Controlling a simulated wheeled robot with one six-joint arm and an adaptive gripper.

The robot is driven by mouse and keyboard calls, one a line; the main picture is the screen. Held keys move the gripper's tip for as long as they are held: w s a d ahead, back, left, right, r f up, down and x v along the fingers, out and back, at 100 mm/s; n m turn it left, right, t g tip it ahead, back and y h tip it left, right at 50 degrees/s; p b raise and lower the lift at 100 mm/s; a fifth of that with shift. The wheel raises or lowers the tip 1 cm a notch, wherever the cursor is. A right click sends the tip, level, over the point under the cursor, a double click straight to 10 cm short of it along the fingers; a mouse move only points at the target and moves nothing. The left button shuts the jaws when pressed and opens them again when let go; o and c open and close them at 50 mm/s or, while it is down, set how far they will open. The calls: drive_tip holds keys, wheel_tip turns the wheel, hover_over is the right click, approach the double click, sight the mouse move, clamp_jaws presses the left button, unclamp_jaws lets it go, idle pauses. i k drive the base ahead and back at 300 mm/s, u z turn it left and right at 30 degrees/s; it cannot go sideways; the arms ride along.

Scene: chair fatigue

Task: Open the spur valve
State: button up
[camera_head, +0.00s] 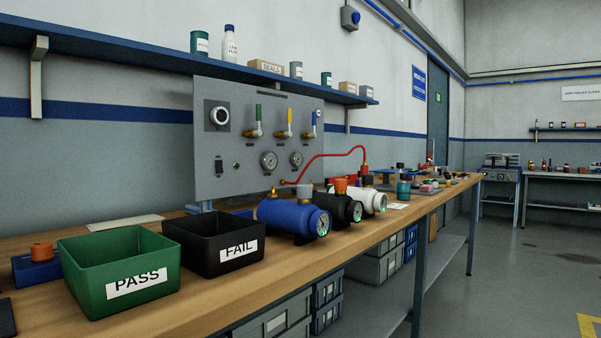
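A grey upright panel (235,165) stands at the back of the bench. It carries three brass valves with upright lever handles: one green (258,112), one yellow (289,115) and one blue (314,118). I cannot read a label that tells which is the spur valve. Two round gauges, left (268,160) and right (296,159), sit below the valves. A red hose (330,155) arches from the panel's lower right toward the cylinders. My gripper is not in view.
On the wooden bench (215,300) stand a green PASS bin (120,270), a black FAIL bin (215,245), and blue (290,217), black (338,208) and white (366,200) cylinders in front of the panel. A shelf (120,58) runs above. Floor (500,290) at right is clear.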

sight(314, 123)
drive_tip(key=u, duration=0.05)
drive_tip(key=i, duration=0.8)
drive_tip(key=u, duration=2.3)
drive_tip(key=k, duration=1.05)
drive_tip(key=z, duration=1.35)
drive_tip(key=i, duration=0.5)
drive_tip(key=z, duration=0.05)
